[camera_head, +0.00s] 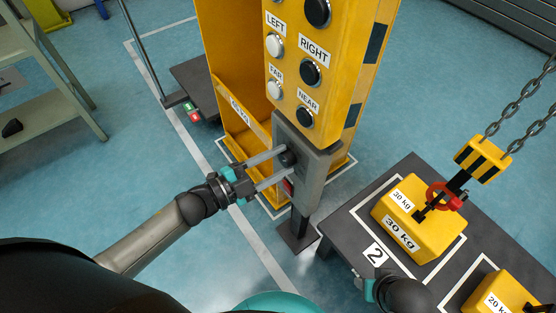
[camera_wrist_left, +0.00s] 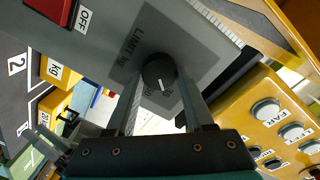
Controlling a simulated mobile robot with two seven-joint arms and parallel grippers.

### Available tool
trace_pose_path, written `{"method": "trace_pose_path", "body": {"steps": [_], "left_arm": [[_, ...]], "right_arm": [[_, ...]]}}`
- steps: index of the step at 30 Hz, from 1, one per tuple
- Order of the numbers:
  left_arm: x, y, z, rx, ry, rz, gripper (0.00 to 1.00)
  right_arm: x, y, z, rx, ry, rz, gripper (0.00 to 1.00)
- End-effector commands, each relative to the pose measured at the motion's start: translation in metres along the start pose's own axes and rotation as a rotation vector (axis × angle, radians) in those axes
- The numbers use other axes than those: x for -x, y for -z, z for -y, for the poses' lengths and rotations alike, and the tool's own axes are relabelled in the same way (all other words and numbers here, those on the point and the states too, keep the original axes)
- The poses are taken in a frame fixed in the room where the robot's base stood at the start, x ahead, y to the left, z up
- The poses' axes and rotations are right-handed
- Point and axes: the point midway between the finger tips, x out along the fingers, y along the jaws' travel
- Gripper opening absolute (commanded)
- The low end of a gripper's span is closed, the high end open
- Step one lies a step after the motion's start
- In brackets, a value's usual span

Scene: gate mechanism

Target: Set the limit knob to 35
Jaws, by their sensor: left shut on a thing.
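The limit knob (camera_wrist_left: 158,72) is a round black dial on a grey panel marked LIMIT kg. My left gripper (camera_head: 286,161) reaches in from the left, with its two fingers shut on opposite sides of the knob. In the left wrist view the knob's white pointer line faces down toward the gripper body, among small scale numbers. In the head view the knob (camera_head: 288,156) is small and dark between the fingertips. Part of my right gripper (camera_head: 366,286) shows at the bottom; its fingers are not clear.
A red switch (camera_wrist_left: 52,10) marked OFF is beside the knob panel. A yellow button box (camera_head: 290,75) is above it. A 30 kg weight (camera_head: 418,219) with a red shackle (camera_head: 446,196) and chain hook stands on the dark table (camera_head: 340,222), right of the post.

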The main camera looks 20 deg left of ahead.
Motion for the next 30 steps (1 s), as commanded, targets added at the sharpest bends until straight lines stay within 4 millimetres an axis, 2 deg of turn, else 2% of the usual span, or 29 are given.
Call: {"method": "trace_pose_path", "body": {"steps": [6,7,14,26,30], "left_arm": [[0.0007,-0.0009,-0.0009,0.001,-0.002,0.003,0.0],[0.0007,-0.0009,-0.0009,0.001,-0.002,0.003,0.56],[0.0004,-0.0006,-0.0005,0.002,-0.001,0.002,0.82],[0.0003,-0.0002,0.0,0.002,0.0,0.001,0.83],[0.0079,-0.0002,-0.0006,0.004,-0.002,0.003,0.83]], "right_arm": [[-0.0001,0.0002,0.0003,0.0,0.0,0.0,0.5],[-0.0001,0.0002,0.0003,0.0,0.001,0.0,0.5],[-0.0002,0.0002,0.0003,0.0,0.001,0.0,0.5],[-0.0001,0.0002,0.0001,-0.001,0.0,0.0,0.5],[0.0016,0.0009,0.0,-0.001,0.0,-0.002,0.5]]}}
